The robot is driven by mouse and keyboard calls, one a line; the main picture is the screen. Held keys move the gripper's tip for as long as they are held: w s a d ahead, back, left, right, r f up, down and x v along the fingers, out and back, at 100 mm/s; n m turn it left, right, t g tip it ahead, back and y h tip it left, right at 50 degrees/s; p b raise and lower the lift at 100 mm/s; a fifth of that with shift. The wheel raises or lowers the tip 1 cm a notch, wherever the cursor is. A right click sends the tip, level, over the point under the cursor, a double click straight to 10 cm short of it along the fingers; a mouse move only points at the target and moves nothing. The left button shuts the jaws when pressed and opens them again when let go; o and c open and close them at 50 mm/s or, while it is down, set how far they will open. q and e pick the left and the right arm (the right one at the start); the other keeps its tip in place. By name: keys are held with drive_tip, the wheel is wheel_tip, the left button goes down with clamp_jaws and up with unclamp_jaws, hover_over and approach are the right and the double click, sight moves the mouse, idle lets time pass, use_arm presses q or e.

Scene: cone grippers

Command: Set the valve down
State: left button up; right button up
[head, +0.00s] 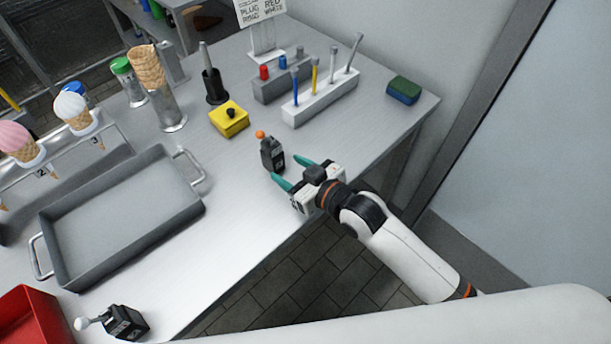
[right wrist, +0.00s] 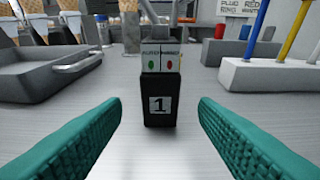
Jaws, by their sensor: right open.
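The valve (head: 272,155), a small dark block with a lever and an orange knob, stands upright on the metal table near its front edge. In the right wrist view the block (right wrist: 160,102) shows a "1" label and a grey face with a green and a red mark; its top is cut off. My right gripper (head: 286,168) is open with teal fingers. The valve stands just ahead of the fingertips, centred between them, with clear gaps on both sides. A second dark block (head: 125,322) with a white knob lies at the lower left. My left gripper is not in view.
A grey tray (head: 49,232) with handles lies left, with a red bin (head: 27,315) below it. Behind the valve are a yellow box (head: 230,120), a white rack (head: 318,106) of coloured tools and a green-blue sponge (head: 404,90). The table right of the valve is clear.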

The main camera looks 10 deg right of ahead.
drive_tip(key=v, duration=0.5)
idle(0.5)
